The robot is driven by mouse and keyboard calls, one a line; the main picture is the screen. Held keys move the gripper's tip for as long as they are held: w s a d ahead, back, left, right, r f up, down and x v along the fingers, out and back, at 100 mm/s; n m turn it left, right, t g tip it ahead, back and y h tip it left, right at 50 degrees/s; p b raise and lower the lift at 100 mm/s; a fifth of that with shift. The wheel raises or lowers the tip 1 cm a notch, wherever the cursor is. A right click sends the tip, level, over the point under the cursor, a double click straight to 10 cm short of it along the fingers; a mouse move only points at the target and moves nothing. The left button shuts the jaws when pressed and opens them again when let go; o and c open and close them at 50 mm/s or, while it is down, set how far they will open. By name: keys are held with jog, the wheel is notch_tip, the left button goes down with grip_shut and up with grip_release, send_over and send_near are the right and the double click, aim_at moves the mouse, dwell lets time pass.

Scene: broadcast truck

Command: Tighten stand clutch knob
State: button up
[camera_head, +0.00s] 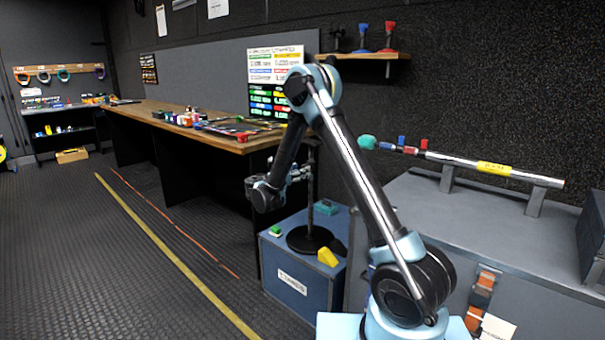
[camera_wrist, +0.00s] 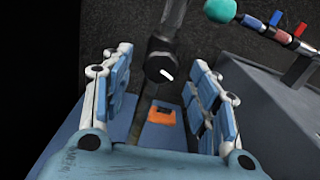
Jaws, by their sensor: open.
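The stand has a thin dark upright pole (camera_head: 311,200) and a round black base (camera_head: 300,241), and it stands on a blue case (camera_head: 290,284). In the wrist view its black clutch knob (camera_wrist: 156,65) has a white pointer mark and sits on the pole (camera_wrist: 174,18). My gripper (camera_wrist: 161,62) is open, with one finger on each side of the knob in the picture. A gap shows on both sides; I cannot tell how far ahead the knob lies. In the head view my gripper (camera_head: 297,173) is beside the pole, and the knob is not clear.
A yellow wedge (camera_head: 327,257) and a green block (camera_head: 275,231) lie on the blue case. A grey case (camera_head: 400,210) at the right carries a metal pole (camera_head: 462,162) with a teal ball end (camera_wrist: 220,10). A wooden workbench (camera_head: 180,123) stands behind. The floor at left is clear.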

jog(key=shift+x, duration=1.25)
jog(key=shift+c, duration=0.3)
jog(key=c, duration=1)
